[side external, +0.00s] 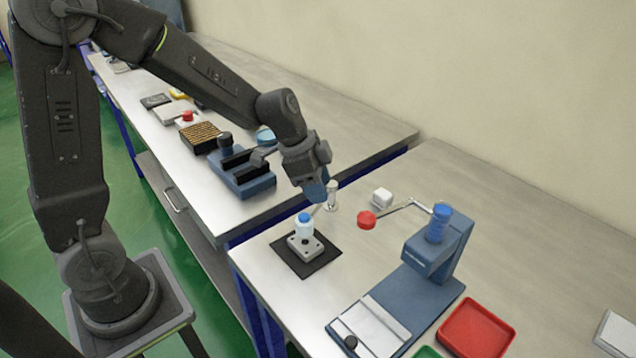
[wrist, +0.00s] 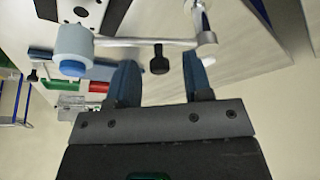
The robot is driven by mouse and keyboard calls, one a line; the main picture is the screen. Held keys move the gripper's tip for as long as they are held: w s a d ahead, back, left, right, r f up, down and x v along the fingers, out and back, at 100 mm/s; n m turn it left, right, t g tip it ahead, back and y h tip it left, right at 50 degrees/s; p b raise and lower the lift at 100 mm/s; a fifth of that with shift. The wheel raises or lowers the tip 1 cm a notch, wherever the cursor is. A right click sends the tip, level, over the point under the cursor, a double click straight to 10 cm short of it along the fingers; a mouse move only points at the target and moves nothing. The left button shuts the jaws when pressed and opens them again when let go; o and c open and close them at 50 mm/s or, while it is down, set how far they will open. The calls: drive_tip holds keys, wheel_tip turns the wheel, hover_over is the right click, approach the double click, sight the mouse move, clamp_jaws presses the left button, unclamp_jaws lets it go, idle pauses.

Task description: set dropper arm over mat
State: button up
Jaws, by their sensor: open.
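The dropper arm is a thin metal rod (wrist: 135,42) running from a post (side external: 332,190) to a white bottle with a blue end (side external: 304,225). The bottle shows at left in the wrist view (wrist: 85,45). A black knob (wrist: 160,62) sticks out from the rod. The black mat (side external: 322,262) lies on the near bench, and in the side view the bottle appears over it. My gripper (wrist: 162,75) is open, with its blue fingers on either side of the knob; contact cannot be told. In the side view my gripper (side external: 318,196) hides part of the rod.
A grey block with holes (side external: 307,246) sits on the mat. A blue fixture (side external: 245,180) is on the other bench.

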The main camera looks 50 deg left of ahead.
drive_tip(key=v, duration=1.3)
drive_tip(key=shift+s+r, duration=0.2)
drive_tip(key=shift+r, duration=0.1)
drive_tip(key=shift+a, duration=0.1)
drive_tip(key=s+d+n+t+y, duration=0.2)
drive_tip(key=s+n, duration=0.7)
drive_tip(key=s, duration=0.6)
drive_tip(key=shift+d+f+t+y, duration=0.3)
drive_tip(key=shift+d+f+y, duration=0.2)
drive_tip(key=shift+d+y, duration=0.1)
